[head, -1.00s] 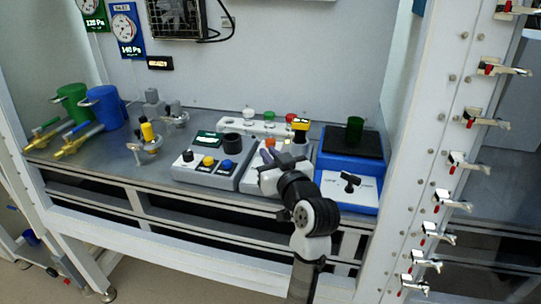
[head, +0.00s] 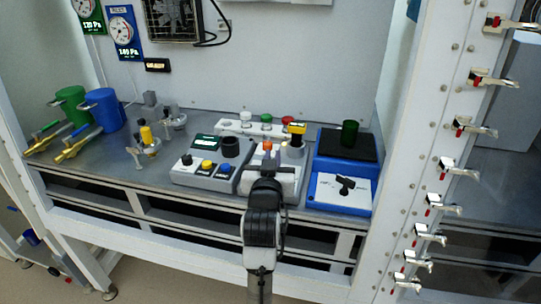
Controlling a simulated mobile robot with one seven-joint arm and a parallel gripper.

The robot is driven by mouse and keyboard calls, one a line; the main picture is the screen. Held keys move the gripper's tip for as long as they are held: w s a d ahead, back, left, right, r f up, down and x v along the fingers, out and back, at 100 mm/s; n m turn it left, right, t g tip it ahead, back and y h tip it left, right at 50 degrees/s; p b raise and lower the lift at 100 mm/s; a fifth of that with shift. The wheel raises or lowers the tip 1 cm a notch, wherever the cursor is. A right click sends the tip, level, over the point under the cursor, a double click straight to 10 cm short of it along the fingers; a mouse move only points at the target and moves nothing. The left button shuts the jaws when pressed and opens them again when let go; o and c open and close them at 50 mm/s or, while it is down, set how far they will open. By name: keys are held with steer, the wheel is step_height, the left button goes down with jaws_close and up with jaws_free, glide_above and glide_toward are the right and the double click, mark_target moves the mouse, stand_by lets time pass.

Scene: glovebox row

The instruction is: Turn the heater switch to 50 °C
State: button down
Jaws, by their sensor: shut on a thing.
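The grey-and-white unit (head: 289,172) stands on the bench between the button box and the blue unit. An orange-topped piece (head: 267,145) stands on its back part. My gripper (head: 267,168) is over the front panel of this unit, shut on what appears to be the heater switch. My dark wrist covers the fingertips, the switch and its markings, so I cannot read the set temperature. The blue unit (head: 325,189) to the right has a black T-shaped knob (head: 346,184) on its white panel, apart from my gripper.
A green beaker (head: 349,132) stands on the blue unit's black plate. A white strip with coloured knobs (head: 237,129) lies behind. A white post (head: 425,150) stands at the right.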

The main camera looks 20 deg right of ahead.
steer(key=shift+m+g+h, duration=0.5)
steer(key=shift+m+h, duration=0.1)
steer(key=shift+h, duration=0.3)
steer(key=shift+s+d, duration=0.1)
steer(key=c, duration=1.5)
jaws_free()
steer(key=shift+s, duration=0.1)
